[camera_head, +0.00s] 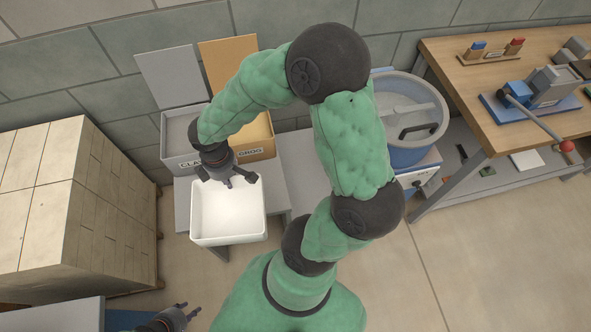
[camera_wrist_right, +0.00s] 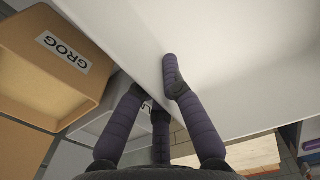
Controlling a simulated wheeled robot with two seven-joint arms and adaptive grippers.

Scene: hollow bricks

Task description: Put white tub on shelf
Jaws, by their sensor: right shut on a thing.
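The white tub (camera_head: 228,236) is an open, empty rectangular box at or just above a small grey stand (camera_head: 272,190); I cannot tell whether it touches the stand. My right gripper (camera_head: 228,180) is shut on its back rim. In the right wrist view, the fingers (camera_wrist_right: 165,95) straddle the wall of the tub (camera_wrist_right: 235,60), one finger inside and the others outside. My left gripper (camera_head: 187,309) is open and empty at the bottom left, away from the tub. A grey lower shelf (camera_head: 460,185) shows under the wooden workbench at right.
Behind the tub stand a grey clay bin (camera_head: 180,140) and an orange grog bin (camera_head: 262,140); grog also shows in the wrist view (camera_wrist_right: 60,70). Stacked blocks (camera_head: 60,210) fill the left. A blue round machine (camera_head: 410,115) stands right of my arm. Floor at right is clear.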

